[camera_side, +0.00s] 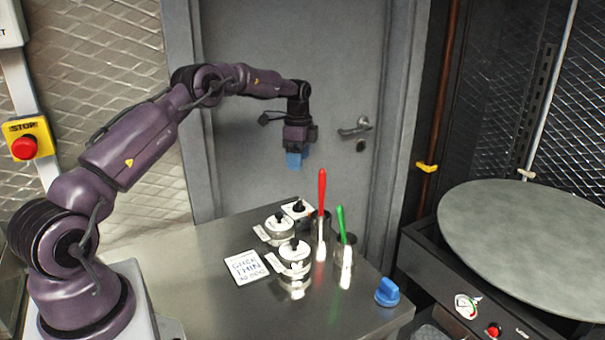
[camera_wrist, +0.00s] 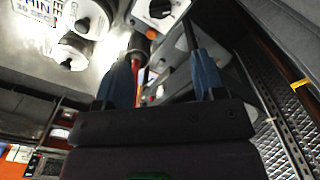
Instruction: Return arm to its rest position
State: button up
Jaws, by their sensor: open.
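My purple arm reaches out over the steel table (camera_side: 200,262). My gripper (camera_side: 296,165) hangs from its end, pointing down, with blue fingers, well above the table and in front of the grey door. In the wrist view my gripper (camera_wrist: 166,62) shows two blue fingers standing apart, and nothing is held between them. A red handle (camera_wrist: 141,80) shows beyond the left finger, farther away.
On the table stand two lidded steel pots (camera_side: 294,255), a white card (camera_side: 246,267), a red-handled tool (camera_side: 322,190) and a green-handled tool (camera_side: 341,222) in steel cups, and a blue knob (camera_side: 387,292). A round plate (camera_side: 530,240) lies at right. The table's left part is clear.

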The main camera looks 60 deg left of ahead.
jog(key=s+d+r+n, duration=0.4)
jog(key=s+d+r, duration=0.15)
jog(key=d, duration=0.25)
jog(key=s+d+r+n, duration=0.5)
jog(key=s+d, duration=0.1)
jog(key=d, duration=0.2)
jog(key=s+d+r+t, duration=0.2)
jog(key=s+d+r, duration=0.2)
jog(key=s, duration=0.5)
jog(key=s+d+r+t, duration=0.3)
jog(key=s+d+r, duration=0.1)
jog(key=s+d, duration=0.4)
jog(key=shift+s+d+t, duration=0.15)
jog(key=shift+s+t, duration=0.15)
jog(key=shift+s, duration=0.4)
